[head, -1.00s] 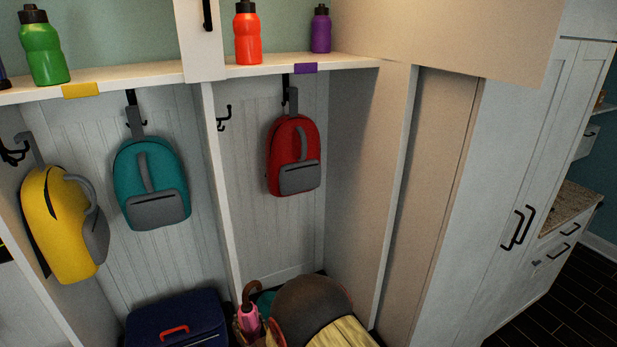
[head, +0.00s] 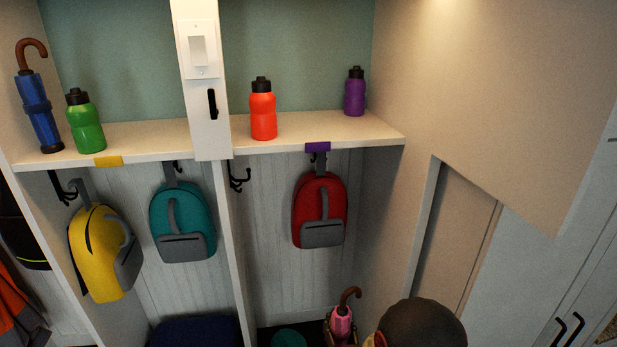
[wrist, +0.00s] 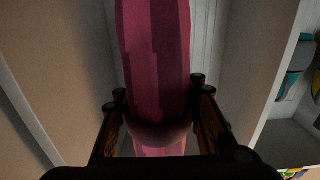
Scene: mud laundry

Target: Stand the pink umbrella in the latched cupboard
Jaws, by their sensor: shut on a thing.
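The pink umbrella (head: 341,323) is upright at the bottom of the head view, with its brown hooked handle on top and its lower part out of frame. My gripper (wrist: 158,118) is shut on it; in the wrist view the pink canopy (wrist: 155,45) runs between the two fingers. A tall white cabinet (head: 545,270) with two black bar handles stands at the right edge of the head view and appears closed. I cannot tell for sure whether it is the latched cupboard.
A shelf (head: 140,140) carries a blue umbrella (head: 38,112) and green, orange and purple bottles. Yellow (head: 103,255), teal (head: 183,222) and red (head: 320,210) backpacks hang below. A beige panel (head: 490,110) juts out at upper right. A dark blue case (head: 195,332) sits low.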

